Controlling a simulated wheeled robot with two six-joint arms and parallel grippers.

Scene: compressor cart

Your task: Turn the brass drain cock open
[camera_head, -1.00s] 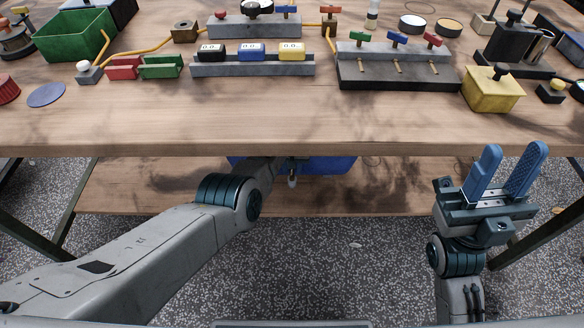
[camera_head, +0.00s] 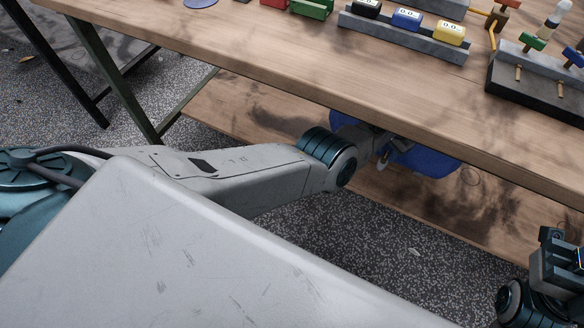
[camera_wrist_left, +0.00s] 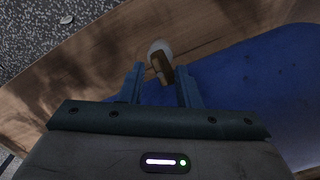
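The blue tank (camera_head: 428,160) sits below the tabletop, and its blue side (camera_wrist_left: 255,90) fills the right of the left wrist view. The small brass drain cock (camera_wrist_left: 161,68) shows beside the tank, with a whitish rounded part at its far end. My left gripper (camera_wrist_left: 160,76) is open, its two fingers apart on either side of the cock near the fingertips. I cannot tell whether they touch it. In the head view my left arm reaches under the table edge, and its fingers are hard to make out. My right gripper is only partly in view at the right edge, fingertips cut off.
The wooden tabletop (camera_head: 300,65) overhangs the tank and my left arm. A lower wooden shelf (camera_head: 235,105) lies beneath. A dark green table leg (camera_head: 110,75) stands at left. A grey block (camera_head: 405,38) with coloured counters is on top. Speckled floor is open in front.

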